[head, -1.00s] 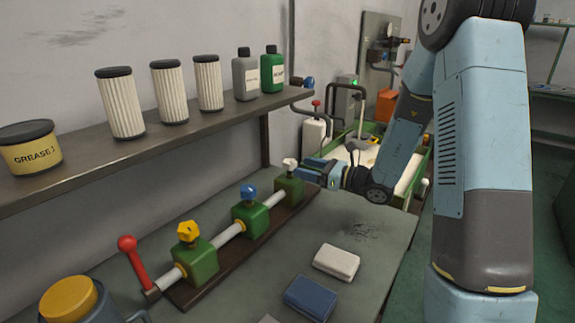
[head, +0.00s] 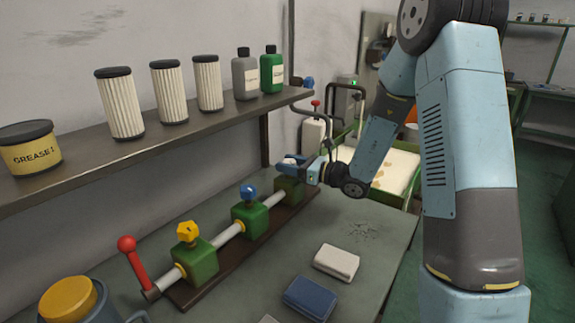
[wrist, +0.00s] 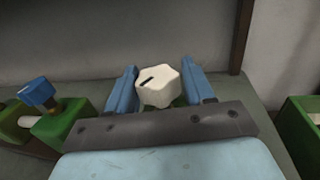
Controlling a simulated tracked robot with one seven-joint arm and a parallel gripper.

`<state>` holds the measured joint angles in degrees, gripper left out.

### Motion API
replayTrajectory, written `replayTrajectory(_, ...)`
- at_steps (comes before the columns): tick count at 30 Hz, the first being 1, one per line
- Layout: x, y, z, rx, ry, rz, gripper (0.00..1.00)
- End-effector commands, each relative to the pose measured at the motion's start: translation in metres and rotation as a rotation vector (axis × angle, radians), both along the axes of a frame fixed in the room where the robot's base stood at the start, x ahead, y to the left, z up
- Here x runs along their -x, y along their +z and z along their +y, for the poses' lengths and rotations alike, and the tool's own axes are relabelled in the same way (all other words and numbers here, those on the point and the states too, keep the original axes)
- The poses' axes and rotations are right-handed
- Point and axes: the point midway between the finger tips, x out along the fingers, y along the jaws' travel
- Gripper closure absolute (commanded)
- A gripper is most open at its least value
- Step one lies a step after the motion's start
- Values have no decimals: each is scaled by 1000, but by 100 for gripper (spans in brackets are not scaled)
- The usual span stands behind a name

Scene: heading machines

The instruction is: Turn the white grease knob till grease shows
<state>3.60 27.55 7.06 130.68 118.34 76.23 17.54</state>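The white grease knob (wrist: 158,87) is lobed, with a dark slot mark on its top. In the wrist view it sits between the two blue fingers of my gripper (wrist: 160,84), which is open around it; gaps show beside the knob, and contact cannot be made out. In the head view my gripper (head: 302,166) is at the far block of the green row, and only a bit of the white knob (head: 290,161) shows. The far green block (head: 289,190) is partly hidden by my gripper. No grease is visible at the block.
Blue (head: 249,192) and yellow (head: 187,233) knobs sit on nearer green blocks, with a red-handled lever (head: 134,262) at the near end. A shelf (head: 150,146) with filters and bottles overhangs the bench's back. White (head: 337,262) and blue (head: 309,298) folded cloths lie in front.

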Motion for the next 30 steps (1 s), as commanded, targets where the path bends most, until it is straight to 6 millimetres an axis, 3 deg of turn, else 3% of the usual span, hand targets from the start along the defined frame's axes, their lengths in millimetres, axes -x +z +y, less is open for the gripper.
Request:
replayTrajectory(10,0,0,0,0,-1,0,81)
replayTrajectory(17,-2,1,-1,-1,44,-3,81)
replayTrajectory(30,-3,1,0,-1,329,-4,81)
